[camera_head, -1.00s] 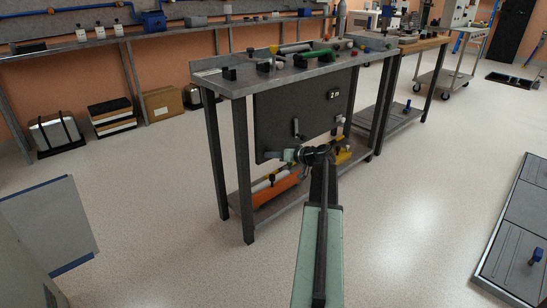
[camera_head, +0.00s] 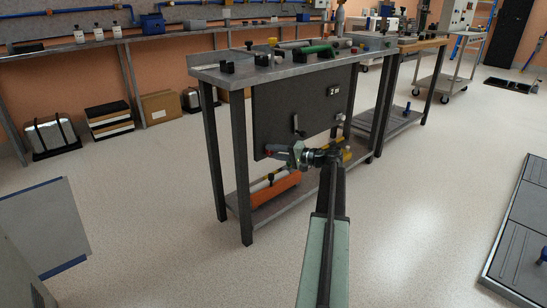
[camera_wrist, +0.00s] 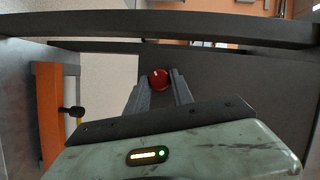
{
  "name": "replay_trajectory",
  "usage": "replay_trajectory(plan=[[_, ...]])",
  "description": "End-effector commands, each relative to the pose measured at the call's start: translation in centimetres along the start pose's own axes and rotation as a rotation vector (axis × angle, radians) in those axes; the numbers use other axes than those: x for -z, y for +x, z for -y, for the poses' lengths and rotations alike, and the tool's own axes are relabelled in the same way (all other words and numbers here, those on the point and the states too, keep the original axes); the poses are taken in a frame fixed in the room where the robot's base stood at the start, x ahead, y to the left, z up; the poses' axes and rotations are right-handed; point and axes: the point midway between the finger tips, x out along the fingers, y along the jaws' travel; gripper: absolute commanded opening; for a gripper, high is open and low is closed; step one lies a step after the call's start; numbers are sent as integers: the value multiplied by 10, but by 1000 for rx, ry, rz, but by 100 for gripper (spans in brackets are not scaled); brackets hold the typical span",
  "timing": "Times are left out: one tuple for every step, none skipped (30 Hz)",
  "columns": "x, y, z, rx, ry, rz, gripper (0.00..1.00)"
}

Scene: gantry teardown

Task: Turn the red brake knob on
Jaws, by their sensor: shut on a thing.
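The red brake knob (camera_wrist: 158,79) shows as a round red ball between the two fingertips of my gripper (camera_wrist: 160,84) in the wrist view. My gripper is shut on it. In the head view my gripper (camera_head: 283,150) is at the lower left of the dark panel (camera_head: 275,103) under the bench top, and a small red patch of the knob (camera_head: 271,148) shows at its tip. The knob's mount is hidden, so I cannot tell its exact turn position.
A black lever (camera_head: 298,127) sits on the panel above my gripper. Bench legs (camera_head: 238,160) stand to the left. The floor in front is clear.

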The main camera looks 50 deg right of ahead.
Motion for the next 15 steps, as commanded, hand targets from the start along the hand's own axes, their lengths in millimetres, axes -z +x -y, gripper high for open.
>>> replay_trajectory(plan=[[-1, 0, -4, 9, 24, 1, 0], [-1, 0, -4, 14, 39, 1, 0], [-1, 0, -4, 22, 57, 1, 0], [-1, 0, -4, 27, 70, 1, 0], [-1, 0, -4, 32, 81, 1, 0], [-1, 0, -3, 38, 96, 1, 0], [-1, 0, -3, 41, 105, 1, 0], [-1, 0, -3, 44, 113, 1, 0], [-1, 0, -3, 48, 123, 1, 0], [-1, 0, -3, 51, 129, 1, 0], [-1, 0, -3, 54, 135, 1, 0], [-1, 0, -2, 56, 141, 1, 0], [-1, 0, -2, 58, 144, 1, 0], [-1, 0, -2, 59, 147, 1, 0], [-1, 0, -2, 60, 150, 1, 0]])
